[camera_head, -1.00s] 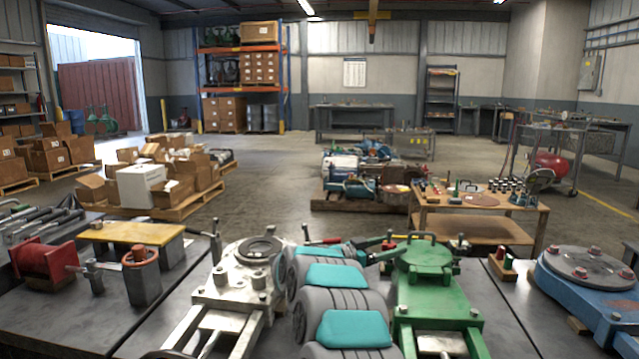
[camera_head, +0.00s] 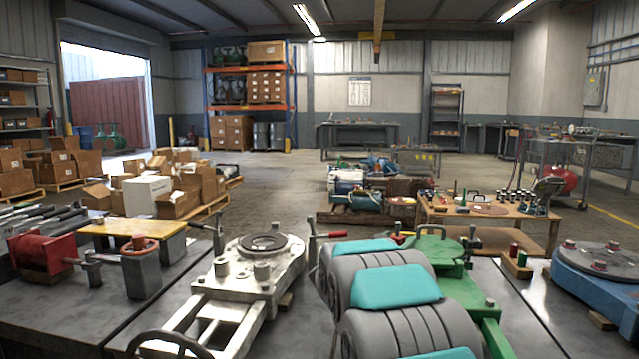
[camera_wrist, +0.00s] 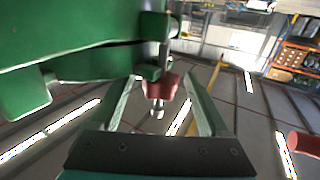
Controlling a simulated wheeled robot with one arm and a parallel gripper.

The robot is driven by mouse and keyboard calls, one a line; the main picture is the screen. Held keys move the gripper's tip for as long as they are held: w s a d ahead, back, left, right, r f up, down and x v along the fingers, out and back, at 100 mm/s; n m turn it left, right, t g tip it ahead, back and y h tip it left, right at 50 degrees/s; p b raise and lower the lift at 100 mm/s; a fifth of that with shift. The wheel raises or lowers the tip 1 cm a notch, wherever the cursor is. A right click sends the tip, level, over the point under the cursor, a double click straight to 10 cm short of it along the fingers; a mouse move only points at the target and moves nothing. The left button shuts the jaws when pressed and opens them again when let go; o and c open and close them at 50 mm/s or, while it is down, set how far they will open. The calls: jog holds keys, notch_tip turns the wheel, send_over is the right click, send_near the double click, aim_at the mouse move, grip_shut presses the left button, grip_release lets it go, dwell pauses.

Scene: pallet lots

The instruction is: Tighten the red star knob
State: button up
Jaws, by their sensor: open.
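In the wrist view the red star knob (camera_wrist: 160,87) sits between the two fingers of my gripper (camera_wrist: 158,104), with a small metal stud end below it. The fingers stand open on either side, with gaps between them and the knob. The knob hangs beside a green metal body (camera_wrist: 70,45). In the head view a green fixture (camera_head: 436,243) stands on the bench, partly behind my grey arm with teal pads. A small red piece (camera_head: 398,239) shows just left of it; I cannot tell whether it is the same knob. My gripper is hidden behind the arm there.
A pale metal valve body (camera_head: 250,270) stands left of my arm, with a dark handwheel (camera_head: 170,345) in front. A red vise-like tool (camera_head: 40,255) is at far left. A blue flanged body (camera_head: 600,275) is at right. A loaded wooden table (camera_head: 480,212) stands behind.

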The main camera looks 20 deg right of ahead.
jog(key=shift+f+n+t+b, duration=0.3)
jog(key=shift+f+t+b, duration=0.1)
jog(key=shift+b, duration=0.7)
jog(key=r+p+v, duration=0.1)
jog(key=p+v, duration=0.1)
jog(key=v, duration=0.6)
jog(key=w+a+r+n+t+y+p, duration=0.1)
jog(key=w+a+r+n+t+y, duration=0.1)
jog(key=r, duration=0.4)
jog(key=w+a+r+n+t+y+p, duration=0.1)
jog(key=w+a+r+n+t+y, duration=0.1)
jog(key=w+a+r, duration=0.3)
jog(key=w+a+r+n+t+y+p, duration=0.1)
jog(key=w+a+r+n+t+y, duration=0.1)
jog(key=r, duration=0.7)
jog(key=w+a+t, duration=0.1)
jog(key=w+a, duration=0.1)
jog(key=a, duration=0.1)
jog(key=shift+a+n+t, duration=0.3)
jog(key=shift+a+t, duration=0.05)
jog(key=shift+t, duration=0.05)
